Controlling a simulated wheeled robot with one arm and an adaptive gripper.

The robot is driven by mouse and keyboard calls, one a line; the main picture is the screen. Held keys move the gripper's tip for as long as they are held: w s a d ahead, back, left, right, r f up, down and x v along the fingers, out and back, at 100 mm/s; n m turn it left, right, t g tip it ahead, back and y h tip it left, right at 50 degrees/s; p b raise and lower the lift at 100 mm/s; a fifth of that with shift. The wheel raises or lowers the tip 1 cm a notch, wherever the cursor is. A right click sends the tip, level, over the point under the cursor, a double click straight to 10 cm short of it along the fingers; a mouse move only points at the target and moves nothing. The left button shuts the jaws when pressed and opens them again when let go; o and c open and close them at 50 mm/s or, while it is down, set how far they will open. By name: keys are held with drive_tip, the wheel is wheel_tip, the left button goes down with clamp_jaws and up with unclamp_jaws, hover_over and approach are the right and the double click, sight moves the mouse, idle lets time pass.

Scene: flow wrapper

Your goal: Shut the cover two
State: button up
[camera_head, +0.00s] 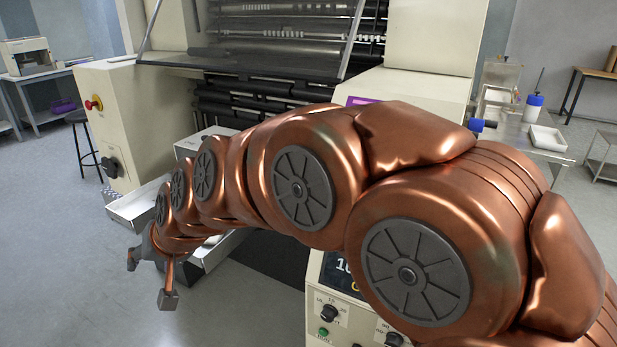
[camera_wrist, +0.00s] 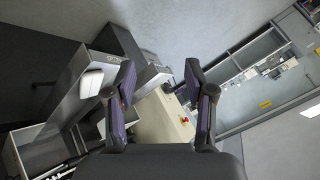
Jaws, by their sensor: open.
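The flow wrapper fills the middle of the head view. A see-through panel with metal side struts (camera_head: 250,60) is tilted over its black rollers (camera_head: 250,100). It looks like a raised cover, but I cannot tell whether it is cover two. My gripper (camera_head: 150,281) is low at the left in the head view, in front of the machine and well apart from that panel. In the wrist view my gripper (camera_wrist: 160,76) has its two fingers spread with nothing between them. My arm hides much of the machine's middle and lower front.
A cream cabinet with a red stop button (camera_head: 94,103) stands at the machine's left. Metal trays (camera_head: 140,207) are near my gripper. A control panel (camera_head: 335,310) is below my arm. A black stool (camera_head: 85,145) stands at the left. The floor at front left is clear.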

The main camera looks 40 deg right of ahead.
drive_tip(key=w+d+r+m+t+h+b, duration=0.25)
drive_tip(key=w+d+m+t+b, duration=0.3)
drive_tip(key=w, duration=0.65)
drive_tip(key=w+d+r+m+t+h+b, duration=0.2)
drive_tip(key=w+d+m+h+b, duration=0.3)
drive_tip(key=d, duration=0.8)
drive_tip(key=s+d+f+m+g+h+b, duration=0.2)
drive_tip(key=s+d+m+g+h, duration=0.15)
drive_tip(key=d+m, duration=0.35)
drive_tip(key=s+d+f+m+g+h+b, duration=0.25)
drive_tip(key=d+m+h, duration=0.2)
drive_tip(key=d, duration=0.45)
drive_tip(key=s+d+f+m+g+h+b, duration=0.25)
drive_tip(key=d+m+g+h, duration=0.2)
drive_tip(key=d, duration=0.45)
drive_tip(key=shift+m+t, duration=0.25)
drive_tip(key=shift+t, duration=0.05)
drive_tip(key=shift+r+x, duration=0.2)
drive_tip(key=shift+x, duration=3.3)
drive_tip(key=shift+c, duration=0.2)
clamp_jaws()
